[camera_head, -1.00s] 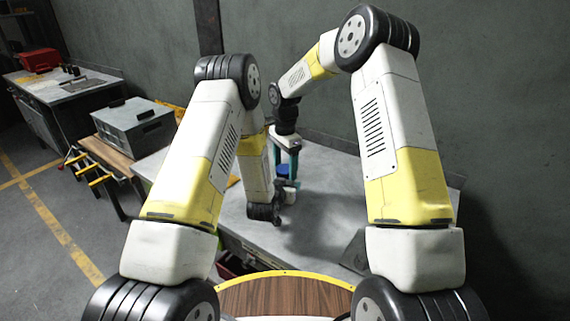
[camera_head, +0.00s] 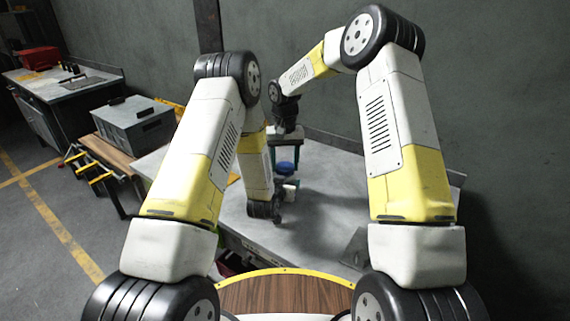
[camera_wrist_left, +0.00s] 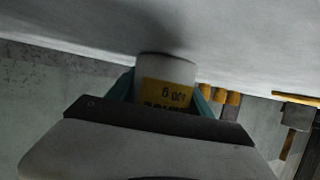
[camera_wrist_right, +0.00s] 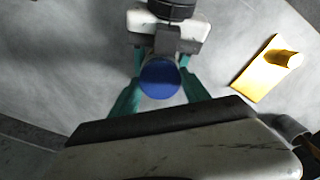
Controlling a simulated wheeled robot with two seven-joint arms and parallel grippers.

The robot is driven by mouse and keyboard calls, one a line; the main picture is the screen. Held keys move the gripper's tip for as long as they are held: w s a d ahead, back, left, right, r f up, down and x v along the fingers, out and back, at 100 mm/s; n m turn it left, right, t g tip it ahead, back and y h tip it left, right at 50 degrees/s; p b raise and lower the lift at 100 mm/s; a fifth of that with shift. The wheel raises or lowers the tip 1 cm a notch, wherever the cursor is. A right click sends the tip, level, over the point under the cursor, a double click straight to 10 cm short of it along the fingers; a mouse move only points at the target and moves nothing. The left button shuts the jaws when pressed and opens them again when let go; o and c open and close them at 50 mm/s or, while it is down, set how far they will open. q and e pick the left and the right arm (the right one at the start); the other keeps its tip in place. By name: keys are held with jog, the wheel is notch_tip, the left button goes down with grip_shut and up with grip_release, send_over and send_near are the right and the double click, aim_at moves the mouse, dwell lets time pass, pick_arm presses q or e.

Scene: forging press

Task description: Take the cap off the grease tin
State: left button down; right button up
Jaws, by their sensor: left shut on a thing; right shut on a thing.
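The grease tin is a white can with a yellow label (camera_wrist_left: 168,92), seen between the teal fingers of my left gripper (camera_wrist_left: 168,98) in the left wrist view. Its cap end is hidden there. The round blue cap (camera_wrist_right: 160,78) sits between the teal fingertips of my right gripper (camera_wrist_right: 158,92) in the right wrist view. In the head view the right gripper (camera_head: 285,162) points down over the bench, with the blue cap (camera_head: 285,168) between its fingers. The left gripper is low beside the tin and partly hidden by its arm. I cannot tell whether cap and tin touch.
A grey box (camera_head: 135,122) stands on a side table at the left. A red box (camera_head: 40,60) sits on a far bench.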

jog(key=n, duration=0.4)
jog(key=shift+n, duration=0.4)
jog(key=o, duration=1.5)
jog(key=shift+o, duration=0.2)
